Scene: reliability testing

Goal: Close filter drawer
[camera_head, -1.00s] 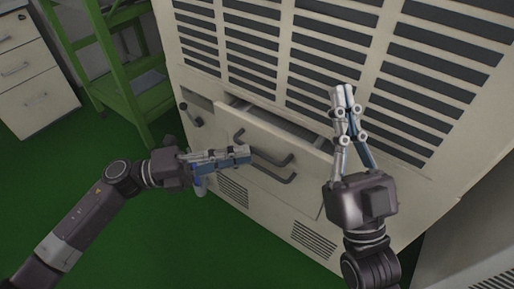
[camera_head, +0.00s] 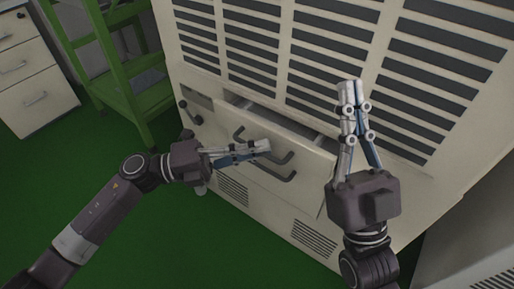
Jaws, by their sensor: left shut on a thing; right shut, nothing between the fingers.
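The filter drawer (camera_head: 305,178) is a pale front low in the large cream cabinet. It stands partly open, with a dark gap along its top edge. A dark bar handle (camera_head: 285,158) sits on its front, partly hidden by my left gripper. My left gripper (camera_head: 268,146) reaches in from the left and lies across the handle, with its fingers shut on it; the exact contact is hard to see. My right gripper (camera_head: 350,84) is shut and empty, pointing up in front of the cabinet's louvres, right of the drawer.
The cream cabinet (camera_head: 415,192) has rows of dark louvres above the drawer and small vents below. A green metal rack (camera_head: 120,75) stands at the left, beside a white drawer unit (camera_head: 35,90). The green floor (camera_head: 200,250) is clear in front.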

